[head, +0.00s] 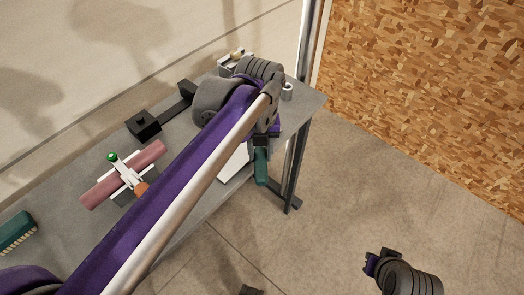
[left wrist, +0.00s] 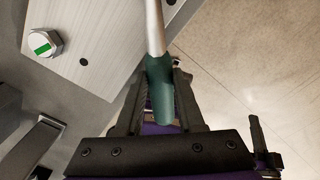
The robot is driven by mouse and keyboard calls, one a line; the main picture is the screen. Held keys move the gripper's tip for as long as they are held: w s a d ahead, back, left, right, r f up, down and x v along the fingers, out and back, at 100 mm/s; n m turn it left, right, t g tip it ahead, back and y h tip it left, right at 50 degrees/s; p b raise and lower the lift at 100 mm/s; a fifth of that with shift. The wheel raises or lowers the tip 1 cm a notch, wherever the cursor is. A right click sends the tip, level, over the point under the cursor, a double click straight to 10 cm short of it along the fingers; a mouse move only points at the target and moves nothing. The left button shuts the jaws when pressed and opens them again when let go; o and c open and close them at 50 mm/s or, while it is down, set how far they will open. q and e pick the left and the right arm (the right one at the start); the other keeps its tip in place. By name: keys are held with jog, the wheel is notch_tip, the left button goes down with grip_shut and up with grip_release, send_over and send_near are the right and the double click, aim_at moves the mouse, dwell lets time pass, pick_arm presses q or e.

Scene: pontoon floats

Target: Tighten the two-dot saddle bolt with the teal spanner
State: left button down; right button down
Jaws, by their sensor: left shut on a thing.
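My left gripper (left wrist: 158,105) is shut on the teal handle of the spanner (left wrist: 160,90), and its pale shaft runs up out of the left wrist view. In the head view the teal handle (head: 261,168) hangs below my left gripper (head: 262,143) at the table's right edge. A hex bolt head (left wrist: 45,43) with a green mark sits on a pale board (left wrist: 90,35) in the left wrist view, left of the spanner and apart from it. I cannot make out any dots on it. The spanner's working end is out of view. My right gripper (head: 371,263) is at the lower right, away from the table; its jaws are unclear.
The grey table (head: 190,165) carries a pink cylinder (head: 103,188) in a white clamp, a green brush (head: 17,233), a black block with a bar (head: 144,123), and a small silver cylinder (head: 287,91). A metal post stands behind.

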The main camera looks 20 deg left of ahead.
pick_arm(q)
jog(key=shift+s+a+m, duration=0.1)
jog(key=shift+a+m, duration=0.2)
dwell(0.4)
jog(key=shift+s+a+m, duration=0.15)
jog(key=shift+a+m, duration=0.3)
jog(key=shift+m, duration=0.05)
pick_arm(e)
jog(key=shift+r, duration=0.15)
pick_arm(q)
jog(key=shift+a, duration=0.15)
pick_arm(e)
jog(key=shift+w, duration=0.1)
pick_arm(q)
jog(key=shift+s+a+m, duration=0.1)
jog(key=shift+a+m, duration=0.3)
jog(key=shift+m, duration=0.1)
pick_arm(e)
jog(key=shift+r, duration=0.1)
jog(key=shift+a, duration=0.15)
